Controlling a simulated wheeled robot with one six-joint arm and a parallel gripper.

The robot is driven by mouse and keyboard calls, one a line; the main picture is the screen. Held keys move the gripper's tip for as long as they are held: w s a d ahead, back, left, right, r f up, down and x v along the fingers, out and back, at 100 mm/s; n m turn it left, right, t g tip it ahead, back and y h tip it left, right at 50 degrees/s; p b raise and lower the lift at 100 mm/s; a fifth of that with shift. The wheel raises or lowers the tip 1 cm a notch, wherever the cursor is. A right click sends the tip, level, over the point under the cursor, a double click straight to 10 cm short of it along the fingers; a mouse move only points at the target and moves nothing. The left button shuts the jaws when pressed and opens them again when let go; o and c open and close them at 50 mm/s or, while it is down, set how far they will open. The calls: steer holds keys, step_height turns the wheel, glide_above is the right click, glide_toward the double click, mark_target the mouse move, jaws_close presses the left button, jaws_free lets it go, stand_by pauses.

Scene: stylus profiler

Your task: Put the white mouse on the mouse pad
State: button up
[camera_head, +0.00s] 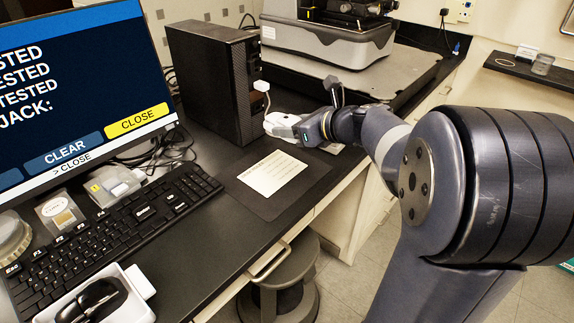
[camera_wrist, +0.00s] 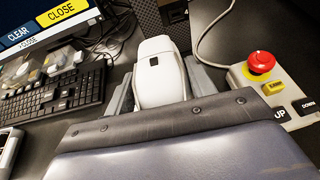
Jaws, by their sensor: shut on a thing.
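The white mouse (camera_wrist: 157,78) is held between the grey fingers of my gripper (camera_wrist: 163,90) in the wrist view. It has a small dark square on its top. In the head view, my gripper (camera_head: 291,129) is low over the desk near the black computer tower, with the white mouse (camera_head: 274,122) at its end. The dark mouse pad (camera_head: 306,183) lies on the desk in front of the tower, toward the front edge, with a printed pale card on it. I cannot tell whether the mouse touches the desk.
The black tower (camera_head: 215,80) stands close beside my gripper. A keyboard (camera_head: 130,225) and monitor (camera_head: 75,90) are at left. A control box with a red button (camera_wrist: 262,62) is at right in the wrist view. A stool (camera_head: 283,285) stands below the desk edge.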

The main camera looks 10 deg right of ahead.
mark_target(292, 166)
step_height(292, 166, down, 10)
steer(key=b, duration=0.2)
steer(key=shift+w+d+b, duration=0.1)
steer(key=shift+b, duration=0.25)
steer(key=shift+f, duration=0.1)
steer(key=o, duration=1)
steer(key=shift+r, duration=0.25)
steer(key=p+v, duration=0.1)
steer(key=v, duration=1.1)
